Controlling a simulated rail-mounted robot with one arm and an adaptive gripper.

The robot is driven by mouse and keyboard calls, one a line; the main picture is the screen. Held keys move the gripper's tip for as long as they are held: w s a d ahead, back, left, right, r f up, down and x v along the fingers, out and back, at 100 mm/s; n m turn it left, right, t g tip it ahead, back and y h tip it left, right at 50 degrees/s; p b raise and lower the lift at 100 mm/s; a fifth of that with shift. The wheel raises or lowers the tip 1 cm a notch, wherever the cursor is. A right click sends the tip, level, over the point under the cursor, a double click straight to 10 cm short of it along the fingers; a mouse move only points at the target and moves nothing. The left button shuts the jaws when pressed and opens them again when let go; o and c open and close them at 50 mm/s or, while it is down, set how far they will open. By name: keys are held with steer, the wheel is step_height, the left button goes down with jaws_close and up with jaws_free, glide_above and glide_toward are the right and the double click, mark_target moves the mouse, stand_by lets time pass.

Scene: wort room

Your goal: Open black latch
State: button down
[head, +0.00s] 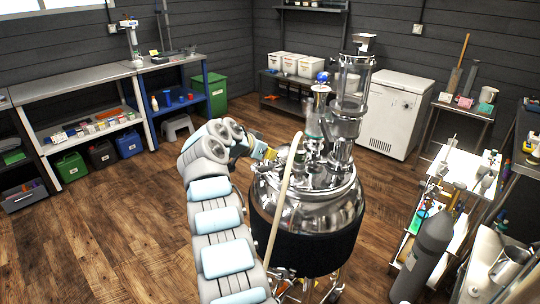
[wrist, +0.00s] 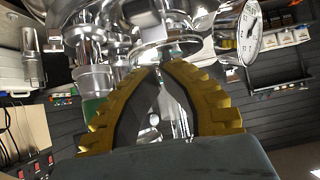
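The steel vessel (head: 312,205) with a black jacket stands in the middle of the head view, its domed lid crowded with fittings. My gripper (head: 270,153) is at the left side of these fittings, just above the lid. In the wrist view my gripper's (wrist: 161,67) yellow-edged fingers lean together and their tips meet or nearly meet. No object shows between the tips. A shiny round fitting (wrist: 165,52) lies just beyond them; I cannot tell whether they touch it. I cannot make out the black latch in either view.
A pale hose (head: 285,195) hangs down the vessel's front left. A round dial gauge (wrist: 249,32) is right of the fingers in the wrist view. A grey gas cylinder (head: 428,255) and cluttered benches stand at right. The wooden floor (head: 110,235) at left is clear.

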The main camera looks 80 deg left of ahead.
steer(key=shift+w+a+f, duration=0.15)
steer(key=shift+w+a, duration=0.2)
steer(key=shift+w, duration=0.15)
steer(key=r, duration=0.1)
steer(key=r+p, duration=0.1)
steer(key=r, duration=0.2)
steer(key=shift+w+a, duration=0.3)
steer(key=shift+w, duration=0.1)
steer(key=shift+s+d+f, duration=0.2)
steer(key=shift+s+d, duration=0.15)
steer(key=shift+s, duration=0.25)
glide_toward(275, 165)
step_height(275, 165, up, 2)
steer(key=shift+s+d+r+b, duration=0.25)
steer(key=shift+s+d+b, duration=0.45)
steer(key=shift+s, duration=0.15)
steer(key=shift+r, duration=0.15)
